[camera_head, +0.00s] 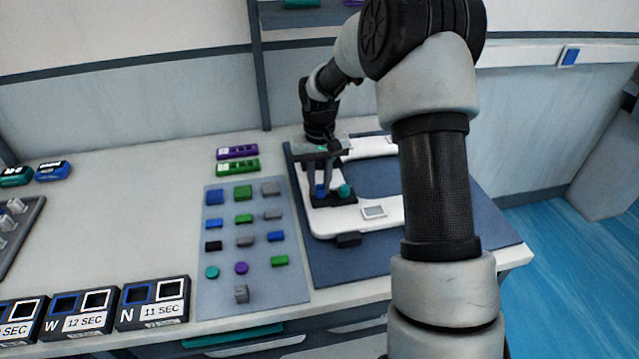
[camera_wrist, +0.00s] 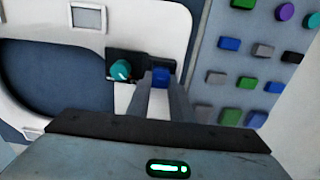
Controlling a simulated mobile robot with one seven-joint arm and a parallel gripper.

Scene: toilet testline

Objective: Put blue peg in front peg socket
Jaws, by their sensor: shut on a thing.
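The blue peg (camera_head: 319,191) is held upright between the fingertips of my gripper (camera_head: 322,172), which points down over the white toilet seat. In the wrist view the gripper (camera_wrist: 160,82) is shut on the blue peg (camera_wrist: 162,76), at the right end of a black socket block (camera_wrist: 143,57). I cannot tell how deep the peg sits in the block. A teal round peg (camera_head: 344,190) stands beside it in the same black block (camera_head: 335,201); the teal peg also shows in the wrist view (camera_wrist: 121,70). The block rests on the white seat (camera_head: 349,219).
A grey-blue panel (camera_head: 226,290) with several coloured pegs lies left of the seat's blue mat (camera_head: 325,270). Purple (camera_head: 237,152) and green (camera_head: 238,167) blocks lie behind it. Black labelled boxes (camera_head: 153,302) line the front edge. The counter at left centre is clear.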

